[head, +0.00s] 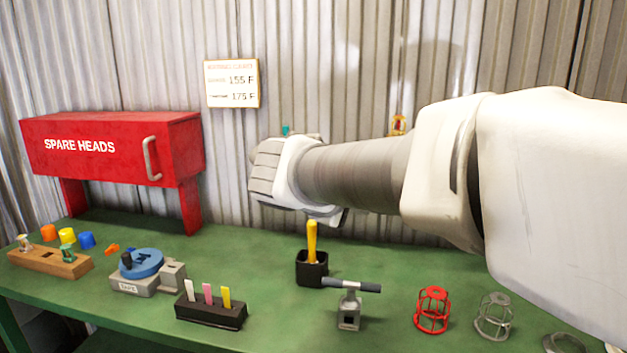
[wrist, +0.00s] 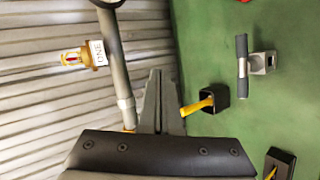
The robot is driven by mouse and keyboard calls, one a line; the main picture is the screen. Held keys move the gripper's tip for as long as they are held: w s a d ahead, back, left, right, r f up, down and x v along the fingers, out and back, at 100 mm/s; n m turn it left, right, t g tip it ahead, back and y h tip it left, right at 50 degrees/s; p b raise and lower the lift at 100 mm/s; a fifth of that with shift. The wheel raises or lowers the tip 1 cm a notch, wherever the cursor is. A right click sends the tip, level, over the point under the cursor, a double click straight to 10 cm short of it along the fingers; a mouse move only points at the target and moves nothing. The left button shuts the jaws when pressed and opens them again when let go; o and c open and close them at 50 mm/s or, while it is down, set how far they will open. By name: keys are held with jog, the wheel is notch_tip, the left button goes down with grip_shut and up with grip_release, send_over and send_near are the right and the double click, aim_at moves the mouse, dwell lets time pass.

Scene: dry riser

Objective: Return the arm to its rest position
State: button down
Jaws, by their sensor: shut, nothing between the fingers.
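My arm (head: 360,172) reaches in from the right of the head view, raised above the green bench (head: 270,258) in front of the corrugated wall. In the wrist view my gripper (wrist: 161,76) has its grey fingers together, with nothing between them. In the head view the fingers are mostly hidden behind my own wrist. The gripper appears apart from the bench objects. In the wrist view a grey pipe (wrist: 117,65) runs close beside the fingers; I cannot tell the exact gap.
A black cup (head: 311,270) with a yellow handle stands below my wrist, beside a grey T-handled tool (head: 350,308). A red cabinet (head: 112,150) stands left. A brass sprinkler head (wrist: 73,57) with a tag is by the pipe. Red (head: 432,309) and grey (head: 493,316) cages stand right.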

jog(key=s+d+f+m+g+y, duration=0.2)
jog(key=s+d+f+m+g, duration=0.3)
jog(key=s+d, duration=0.45)
jog(key=s+a+f+m+y, duration=0.2)
jog(key=s+f+m+y, duration=0.4)
jog(key=s, duration=0.7)
notch_tip(320, 180, up, 22)
jog(key=h+p, duration=0.1)
jog(key=p, duration=2.2)
jog(key=shift+s+a+t, duration=0.3)
